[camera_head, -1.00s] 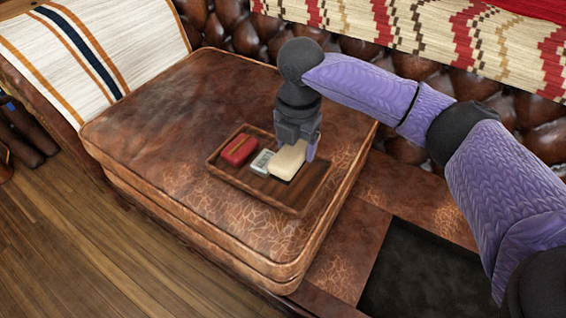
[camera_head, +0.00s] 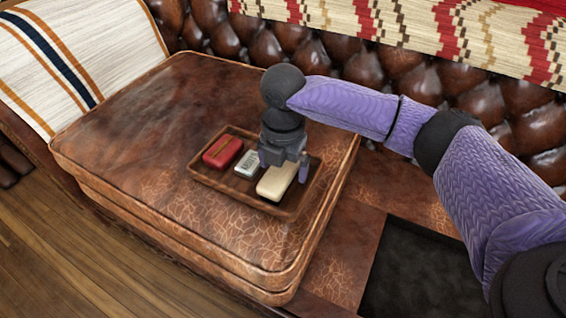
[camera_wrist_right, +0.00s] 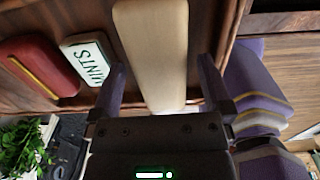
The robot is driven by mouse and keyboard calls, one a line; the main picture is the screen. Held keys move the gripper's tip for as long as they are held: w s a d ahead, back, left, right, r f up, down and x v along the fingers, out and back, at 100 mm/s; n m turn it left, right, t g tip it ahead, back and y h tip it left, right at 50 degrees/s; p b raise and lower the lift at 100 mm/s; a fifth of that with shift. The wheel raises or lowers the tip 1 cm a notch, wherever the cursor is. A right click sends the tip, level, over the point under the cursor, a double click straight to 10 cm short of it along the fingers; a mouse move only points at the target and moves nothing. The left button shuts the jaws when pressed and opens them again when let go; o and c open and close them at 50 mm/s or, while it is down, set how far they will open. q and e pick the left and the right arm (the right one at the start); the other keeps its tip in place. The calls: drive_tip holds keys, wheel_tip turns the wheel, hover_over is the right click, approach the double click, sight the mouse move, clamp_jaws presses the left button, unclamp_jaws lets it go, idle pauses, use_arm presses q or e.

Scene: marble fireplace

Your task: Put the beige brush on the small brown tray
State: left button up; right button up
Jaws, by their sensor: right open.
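The beige brush (camera_head: 275,184), a pale rounded block, lies on the small brown tray (camera_head: 238,197) at its right part. The tray rests on the leather cushion. My right gripper (camera_head: 283,172) is above the tray with its fingers apart at the brush. In the right wrist view the brush (camera_wrist_right: 154,48) lies between the two open fingers (camera_wrist_right: 162,85), with gaps on both sides. The brush's underside is hidden. My left gripper is out of view.
A red case (camera_head: 222,153) and a small white mints box (camera_head: 247,163) share the tray, left of the brush. The brown leather cushion (camera_head: 130,150) has free room to the left. A tufted backrest (camera_head: 350,62) stands behind.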

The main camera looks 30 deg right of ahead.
use_arm(q)
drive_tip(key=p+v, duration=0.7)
drive_tip(key=p, duration=0.1)
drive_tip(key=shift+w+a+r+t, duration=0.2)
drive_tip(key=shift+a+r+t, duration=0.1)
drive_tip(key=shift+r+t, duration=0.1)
use_arm(e)
wheel_tip(320, 180, up, 12)
drive_tip(key=shift+r, duration=0.15)
